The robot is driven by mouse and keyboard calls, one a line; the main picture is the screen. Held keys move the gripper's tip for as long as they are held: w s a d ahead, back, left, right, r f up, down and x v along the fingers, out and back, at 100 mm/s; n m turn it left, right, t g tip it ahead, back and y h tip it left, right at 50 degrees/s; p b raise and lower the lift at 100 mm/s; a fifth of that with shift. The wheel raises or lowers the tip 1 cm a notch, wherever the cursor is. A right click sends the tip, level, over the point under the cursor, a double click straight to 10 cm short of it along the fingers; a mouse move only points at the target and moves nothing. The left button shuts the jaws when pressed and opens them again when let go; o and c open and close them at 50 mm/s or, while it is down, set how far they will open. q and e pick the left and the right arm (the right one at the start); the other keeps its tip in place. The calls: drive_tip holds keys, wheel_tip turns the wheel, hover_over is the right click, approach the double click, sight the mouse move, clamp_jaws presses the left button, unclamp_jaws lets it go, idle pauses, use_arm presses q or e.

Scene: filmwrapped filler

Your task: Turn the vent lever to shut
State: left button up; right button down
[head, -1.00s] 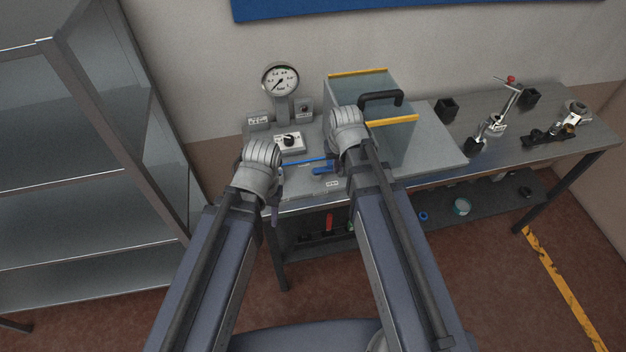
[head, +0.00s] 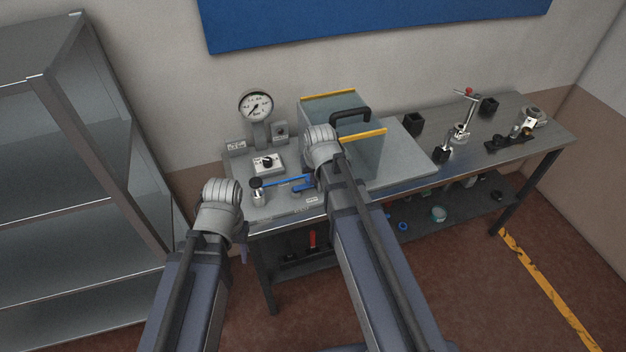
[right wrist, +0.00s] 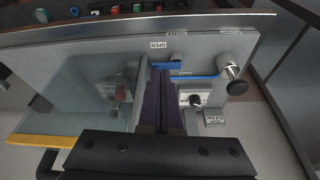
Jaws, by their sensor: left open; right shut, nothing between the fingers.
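A short, thick blue lever (head: 303,187) sits on the bench panel beside my right wrist, and its far end is hidden. It also shows in the right wrist view (right wrist: 166,65), just below a label reading OPEN (right wrist: 159,45). A thin blue bar (head: 283,182) runs from there toward a silver fitting with a black knob (head: 258,193). My right gripper (right wrist: 160,75) is shut and empty, its dark fingertips close to the short blue lever; I cannot tell whether they touch. My left gripper (head: 243,252) is open, off the bench's front left edge, mostly hidden by its wrist.
A clear box with yellow edges and a black handle (head: 351,117) stands right beside my right wrist. A pressure gauge (head: 256,106) and a white dial box (head: 268,163) stand behind the lever. Grey shelving (head: 70,185) is at left. Fixtures (head: 461,130) occupy the bench's right side.

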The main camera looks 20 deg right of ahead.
drive_tip(key=b, duration=0.9)
approach(311, 186)
drive_tip(key=s+f, duration=0.3)
drive_tip(key=f, duration=0.1)
drive_tip(key=w, duration=0.3)
drive_tip(key=shift+w+a, duration=0.1)
drive_tip(key=shift+a, duration=0.2)
drive_tip(key=shift+w, duration=0.15)
drive_tip(key=shift+w+d, duration=0.45)
drive_tip(key=shift+w, duration=0.25)
drive_tip(key=shift+s, duration=0.25)
